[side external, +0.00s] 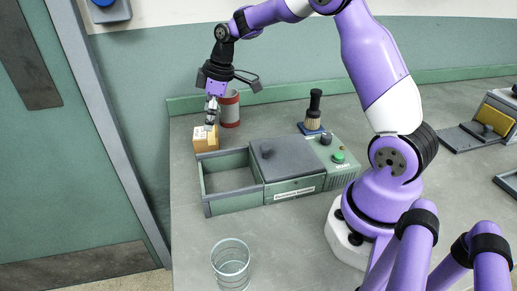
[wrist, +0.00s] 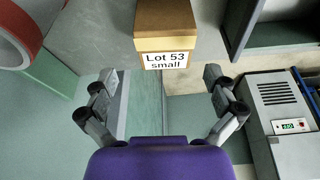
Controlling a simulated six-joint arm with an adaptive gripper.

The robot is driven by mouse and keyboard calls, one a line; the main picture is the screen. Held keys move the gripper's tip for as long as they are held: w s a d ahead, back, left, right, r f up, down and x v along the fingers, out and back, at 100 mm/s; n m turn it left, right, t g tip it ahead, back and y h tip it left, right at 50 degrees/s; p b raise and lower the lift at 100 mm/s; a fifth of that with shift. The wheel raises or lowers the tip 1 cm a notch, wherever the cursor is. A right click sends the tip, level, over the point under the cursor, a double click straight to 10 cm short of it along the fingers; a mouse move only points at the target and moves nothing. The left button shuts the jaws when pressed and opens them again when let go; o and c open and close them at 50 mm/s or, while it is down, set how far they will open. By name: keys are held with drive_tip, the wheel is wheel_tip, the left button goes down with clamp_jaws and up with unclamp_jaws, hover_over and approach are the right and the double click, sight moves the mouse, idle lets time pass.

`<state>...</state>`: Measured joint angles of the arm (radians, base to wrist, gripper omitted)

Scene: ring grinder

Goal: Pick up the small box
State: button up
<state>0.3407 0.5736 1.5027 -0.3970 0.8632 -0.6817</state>
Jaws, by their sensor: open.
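The small box (side external: 204,141) is a light brown carton standing on the bench at the back left, behind the open grey tray. In the wrist view the small box (wrist: 165,22) shows a white label reading "Lot 53 small" and lies ahead of and between the fingertips. My gripper (side external: 211,114) points down just above the box in the side view. In the wrist view my gripper (wrist: 161,75) has its two fingers spread wide with nothing between them. The far end of the box is cut off by the wrist view's top edge.
A red and white cylinder (side external: 229,108) stands close behind the box. A grey open tray (side external: 207,202) adjoins the ring grinder (side external: 290,165). A brush (side external: 313,112) stands behind the grinder. A clear glass (side external: 231,264) stands near the front. The bench's left edge is close to the box.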

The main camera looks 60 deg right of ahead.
sight(206, 132)
drive_tip(key=x, duration=0.7)
drive_tip(key=shift+s+a, duration=0.2)
drive_tip(key=c, duration=1.3)
